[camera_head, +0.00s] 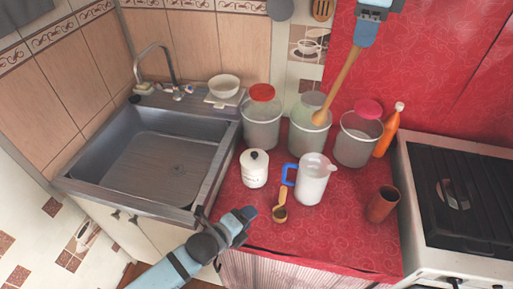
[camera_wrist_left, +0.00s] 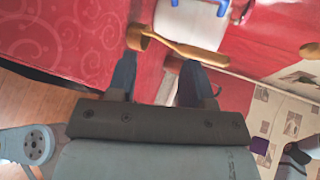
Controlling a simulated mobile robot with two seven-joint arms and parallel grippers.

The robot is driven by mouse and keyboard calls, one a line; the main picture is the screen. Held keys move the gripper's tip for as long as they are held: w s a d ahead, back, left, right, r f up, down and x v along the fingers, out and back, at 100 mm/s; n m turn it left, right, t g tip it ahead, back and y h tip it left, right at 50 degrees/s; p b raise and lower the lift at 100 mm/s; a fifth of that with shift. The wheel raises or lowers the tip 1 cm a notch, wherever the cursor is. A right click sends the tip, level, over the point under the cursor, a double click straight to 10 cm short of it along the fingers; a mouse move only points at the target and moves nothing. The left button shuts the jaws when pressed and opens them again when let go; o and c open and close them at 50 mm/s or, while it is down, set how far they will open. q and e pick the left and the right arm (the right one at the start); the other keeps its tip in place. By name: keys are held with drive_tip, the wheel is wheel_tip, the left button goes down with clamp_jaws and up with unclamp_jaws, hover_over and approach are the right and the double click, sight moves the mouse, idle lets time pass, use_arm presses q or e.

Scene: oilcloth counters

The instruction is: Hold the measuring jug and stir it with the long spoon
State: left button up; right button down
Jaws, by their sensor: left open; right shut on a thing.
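The measuring jug (camera_head: 313,182) is white with a blue handle and stands upright on the red counter. Its blue handle also shows at the top of the left wrist view (camera_wrist_left: 221,5). My left gripper (camera_head: 250,212) is open and empty near the counter's front edge, left of the jug and apart from it. My right gripper (camera_head: 372,12) is shut on the long wooden spoon (camera_head: 347,72) at the top right. The spoon hangs tilted, bowl down, its bowl in front of the middle clear container in the picture and outside the jug.
A small wooden scoop (camera_head: 282,199) lies between my left gripper and the jug; it also shows in the left wrist view (camera_wrist_left: 185,49). A white lidded pot (camera_head: 254,170), several clear containers, an orange bottle (camera_head: 386,132) and a brown cup (camera_head: 382,204) surround the jug. Sink left, stove right.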

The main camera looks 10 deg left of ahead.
sight(283, 176)
use_arm(q)
drive_tip(key=w+d+r+m, duration=0.25)
drive_tip(key=w+m, duration=0.55)
drive_tip(key=m, duration=0.9)
drive_tip(key=shift+h, duration=0.5)
drive_tip(key=x, duration=1.1)
drive_tip(key=shift+w+a+f, duration=0.1)
drive_tip(key=shift+w+f, duration=0.05)
drive_tip(key=shift+w, duration=0.15)
clamp_jaws()
